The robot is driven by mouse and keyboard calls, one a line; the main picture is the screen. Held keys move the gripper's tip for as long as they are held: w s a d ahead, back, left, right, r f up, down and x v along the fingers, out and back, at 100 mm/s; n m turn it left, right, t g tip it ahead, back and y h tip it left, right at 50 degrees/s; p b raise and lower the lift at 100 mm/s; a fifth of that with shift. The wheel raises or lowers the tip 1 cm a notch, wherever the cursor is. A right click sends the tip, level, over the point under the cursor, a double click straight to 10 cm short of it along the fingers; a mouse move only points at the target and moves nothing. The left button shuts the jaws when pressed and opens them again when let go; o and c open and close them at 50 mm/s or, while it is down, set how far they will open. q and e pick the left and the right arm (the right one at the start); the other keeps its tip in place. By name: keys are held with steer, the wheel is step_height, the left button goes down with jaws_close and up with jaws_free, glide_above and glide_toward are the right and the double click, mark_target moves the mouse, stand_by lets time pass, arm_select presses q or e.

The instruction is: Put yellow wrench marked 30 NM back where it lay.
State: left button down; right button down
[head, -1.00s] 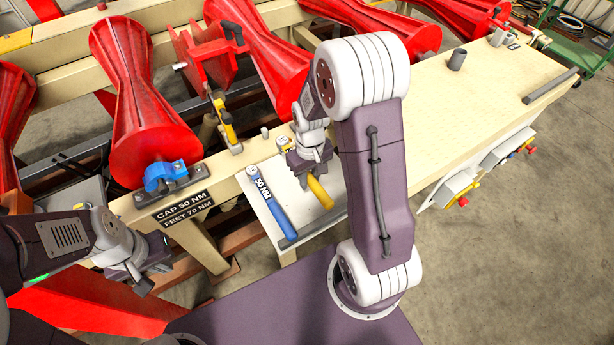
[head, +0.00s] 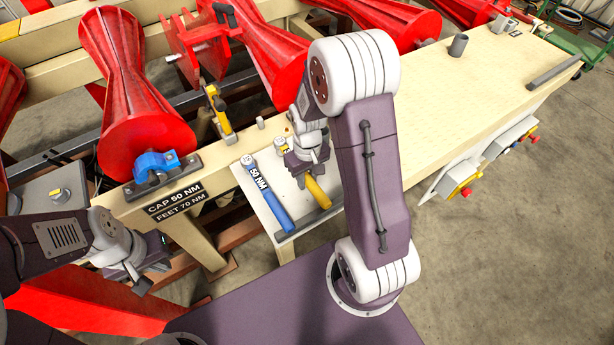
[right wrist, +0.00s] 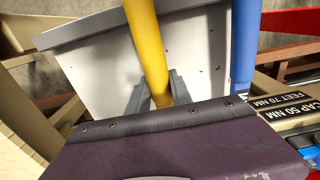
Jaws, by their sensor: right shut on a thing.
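The yellow wrench (head: 317,191) is over the white shelf (head: 268,213) beside the bench, right of a blue wrench (head: 268,194) marked 50 NM. My right gripper (head: 305,180) is shut on the yellow wrench's shaft. In the right wrist view the yellow wrench (right wrist: 147,45) runs between the fingers (right wrist: 160,95), with the white shelf behind it. I cannot tell whether it touches the shelf. Its marking is hidden. My left gripper (head: 140,283) is at the lower left, away from the wrenches; its fingers are too unclear to judge.
The blue wrench also shows close by in the right wrist view (right wrist: 243,45). A grey lip (head: 310,223) edges the shelf. Red spools (head: 140,100) stand behind. The bench top (head: 450,105) is mostly clear.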

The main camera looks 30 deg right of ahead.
steer(key=shift+f+b, duration=0.3)
steer(key=shift+f, duration=0.3)
stand_by(0.4)
steer(key=c, duration=1.1)
jaws_free()
steer(key=shift+r, duration=0.1)
step_height(320, 180, up, 6)
steer(key=p, duration=0.5)
steer(key=shift+r+p, duration=0.2)
steer(key=shift+p, duration=0.45)
steer(key=shift+w+r+p, duration=0.6)
steer(key=shift+r+p, duration=0.1)
steer(key=shift+p, duration=0.15)
